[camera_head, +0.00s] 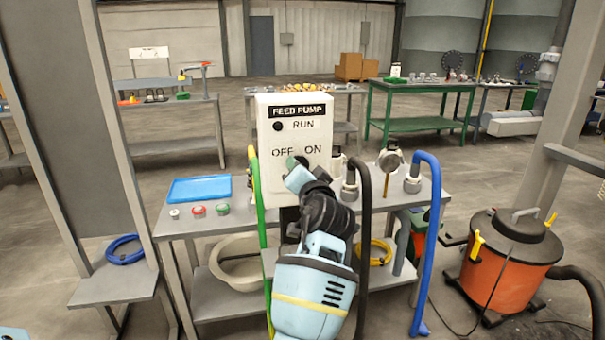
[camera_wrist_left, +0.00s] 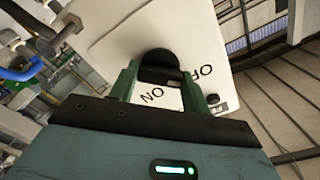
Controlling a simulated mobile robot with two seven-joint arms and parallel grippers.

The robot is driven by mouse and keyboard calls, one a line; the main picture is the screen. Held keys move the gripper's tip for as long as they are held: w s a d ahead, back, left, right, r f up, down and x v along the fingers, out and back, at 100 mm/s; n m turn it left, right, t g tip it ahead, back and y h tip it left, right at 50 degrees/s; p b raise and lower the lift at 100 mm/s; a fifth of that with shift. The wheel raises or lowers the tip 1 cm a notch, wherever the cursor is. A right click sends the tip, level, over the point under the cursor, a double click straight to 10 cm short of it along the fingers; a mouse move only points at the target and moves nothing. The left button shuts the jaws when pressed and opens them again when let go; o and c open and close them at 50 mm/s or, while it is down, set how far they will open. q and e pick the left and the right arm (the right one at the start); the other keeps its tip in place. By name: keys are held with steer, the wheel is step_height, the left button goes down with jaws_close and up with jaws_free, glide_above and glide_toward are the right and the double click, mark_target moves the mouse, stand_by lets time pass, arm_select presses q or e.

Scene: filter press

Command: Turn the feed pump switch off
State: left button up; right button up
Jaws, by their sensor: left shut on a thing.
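The white feed pump panel (camera_head: 290,115) stands upright at the back of the bench. It is lettered FEED PUMP, RUN, OFF and ON, and a dark round lamp (camera_head: 278,126) sits beside RUN. My left gripper (camera_head: 299,165) is at the panel's lower part, just below OFF and ON, and hides the switch in the head view. In the left wrist view my left gripper (camera_wrist_left: 163,80) has its green fingers closed around the black switch knob (camera_wrist_left: 158,63). Which label the knob points to cannot be told.
The grey bench (camera_head: 180,225) also bears a blue tray (camera_head: 200,189), several small round parts and pipe fittings (camera_head: 390,161). A green hose (camera_head: 257,200), a black hose and a blue hose (camera_head: 430,240) hang close around my arm. An orange vacuum (camera_head: 505,270) stands at right.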

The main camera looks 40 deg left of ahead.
arm_select(q)
steer(key=shift+r, duration=0.1)
steer(key=o, duration=1)
arm_select(e)
steer(key=shift+f, duration=0.1)
steer(key=shift+d, duration=0.15)
